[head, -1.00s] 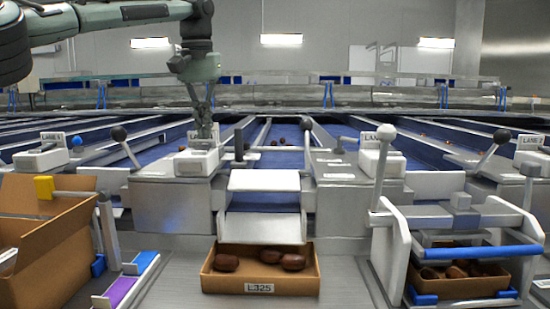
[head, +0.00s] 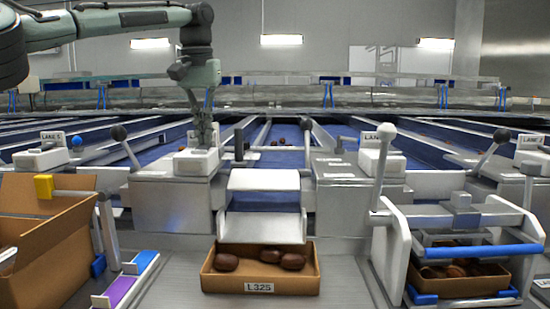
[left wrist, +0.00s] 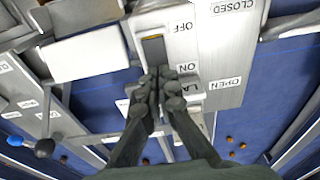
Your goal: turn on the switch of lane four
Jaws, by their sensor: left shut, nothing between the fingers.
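My left gripper (head: 204,146) is shut and empty, pointing down at the white switch box (head: 195,163) on the grey housing left of the middle chute. In the left wrist view its closed fingertips (left wrist: 158,78) are at the lower end of a dark rocker switch (left wrist: 153,52), close to the ON mark. I cannot tell whether they touch it. The OFF mark lies by the rocker's other end. The rocker's position is unclear. My right gripper is not in view.
A black-knobbed lever (head: 119,133) stands left of this box; CLOSED and OPEN plates (left wrist: 222,84) show in the wrist view. Other switch boxes stand left (head: 40,158) and right (head: 382,162). A carton of dates (head: 225,281) sits below the middle chute.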

